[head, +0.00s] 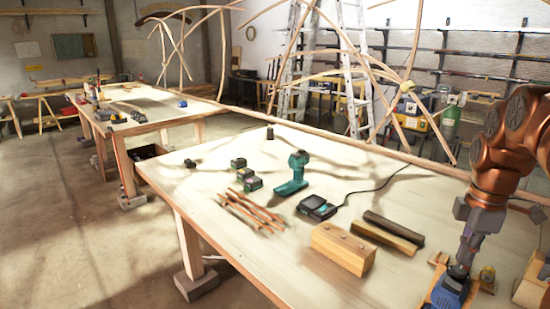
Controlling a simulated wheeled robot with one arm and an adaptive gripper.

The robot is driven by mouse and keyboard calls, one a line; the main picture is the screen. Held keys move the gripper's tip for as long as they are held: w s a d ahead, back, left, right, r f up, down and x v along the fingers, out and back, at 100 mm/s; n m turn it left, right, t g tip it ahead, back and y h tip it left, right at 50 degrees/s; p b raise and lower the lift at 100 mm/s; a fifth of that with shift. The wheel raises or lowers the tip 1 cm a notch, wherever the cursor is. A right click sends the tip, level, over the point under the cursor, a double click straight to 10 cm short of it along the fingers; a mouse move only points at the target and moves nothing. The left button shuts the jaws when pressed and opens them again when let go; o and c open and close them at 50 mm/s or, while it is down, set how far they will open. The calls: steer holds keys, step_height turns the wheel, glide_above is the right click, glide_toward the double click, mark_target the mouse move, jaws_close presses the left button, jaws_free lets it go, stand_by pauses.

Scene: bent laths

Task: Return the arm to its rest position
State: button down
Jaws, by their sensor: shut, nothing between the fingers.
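My arm comes in from the right edge, copper-coloured and bent downward. My gripper (460,266) points down at the lower right of the worktable (310,157). Its grey fingers are close together and look shut, with nothing seen between them. The fingertips are just above or against a blue tool (447,293) that the bottom edge of the picture cuts off. I cannot tell whether they touch it.
A wooden block (343,249), a charger (317,208), a teal drill (293,175), batteries (238,164) and thin sticks (250,212) lie on the table. Bent laths (385,80) and a ladder (297,70) stand behind. The floor at left (60,210) is clear.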

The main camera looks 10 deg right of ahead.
steer(key=s+a+f+m, duration=0.2)
steer(key=s+a+m, duration=0.1)
steer(key=a, duration=0.6)
steer(key=s+a+f+m, duration=0.2)
steer(key=s+a+f, duration=0.1)
steer(key=a, duration=0.7)
steer(key=s+a+f+m+g, duration=0.1)
steer(key=s+a+f+m, duration=0.6)
steer(key=s, duration=0.4)
steer(key=shift+s+a+f+m+g, duration=0.15)
steer(key=shift+s+a+m+g, duration=0.1)
steer(key=shift+m+g, duration=0.15)
